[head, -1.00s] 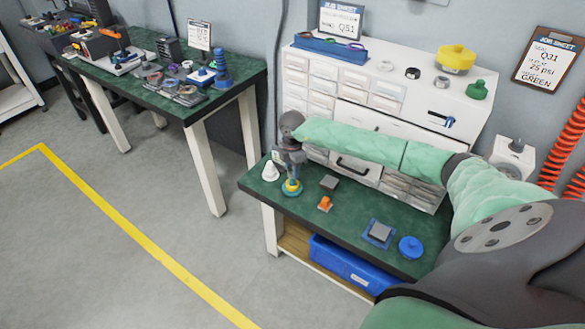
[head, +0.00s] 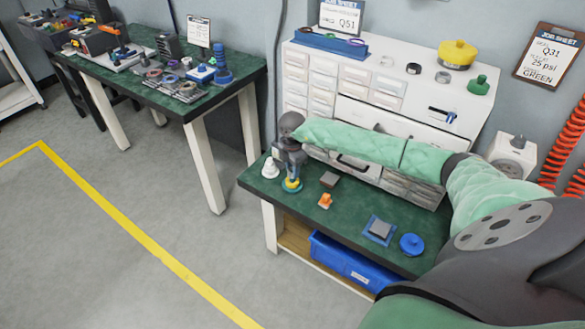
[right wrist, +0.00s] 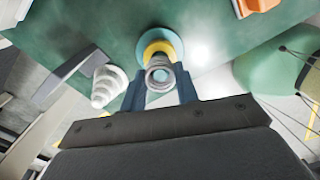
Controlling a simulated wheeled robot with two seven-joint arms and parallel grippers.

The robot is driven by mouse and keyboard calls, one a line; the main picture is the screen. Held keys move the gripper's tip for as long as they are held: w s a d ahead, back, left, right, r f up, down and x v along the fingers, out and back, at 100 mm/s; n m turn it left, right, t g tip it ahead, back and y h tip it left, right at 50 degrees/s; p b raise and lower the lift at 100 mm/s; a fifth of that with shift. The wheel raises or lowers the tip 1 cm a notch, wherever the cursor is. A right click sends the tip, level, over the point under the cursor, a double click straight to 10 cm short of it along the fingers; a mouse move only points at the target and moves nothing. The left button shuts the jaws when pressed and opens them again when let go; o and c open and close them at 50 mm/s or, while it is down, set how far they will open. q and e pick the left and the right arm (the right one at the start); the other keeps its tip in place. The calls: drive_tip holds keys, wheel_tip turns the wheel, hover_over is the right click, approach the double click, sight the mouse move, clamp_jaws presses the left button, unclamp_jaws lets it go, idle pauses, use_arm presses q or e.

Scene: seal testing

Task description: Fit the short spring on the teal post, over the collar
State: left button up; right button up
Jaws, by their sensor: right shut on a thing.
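The teal post stands upright on the green bench in the head view, with a yellow collar (head: 292,185) low on it. In the right wrist view its teal base (right wrist: 176,41) and yellow collar (right wrist: 160,48) show behind the spring. My right gripper (head: 292,174) is directly above the collar. Its two fingers are shut on the short grey spring (right wrist: 153,80). A teal round top (right wrist: 160,74) shows inside the spring's ring, so the spring appears to be around the post's upper part. Whether it touches the collar is hidden. My left gripper is not in view.
A white stepped cone (head: 270,168) stands just left of the post. A grey block (head: 329,179), an orange piece (head: 325,201), a grey square on a blue plate (head: 379,230) and a blue round part (head: 411,244) lie to the right. A white drawer cabinet (head: 320,70) stands behind.

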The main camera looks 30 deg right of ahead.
drive_tip(key=shift+f, duration=0.3)
drive_tip(key=o, duration=1.1)
drive_tip(key=shift+c, duration=0.2)
drive_tip(key=shift+r, duration=0.1)
drive_tip(key=shift+r+p, duration=1.8)
drive_tip(key=shift+r, duration=1.6)
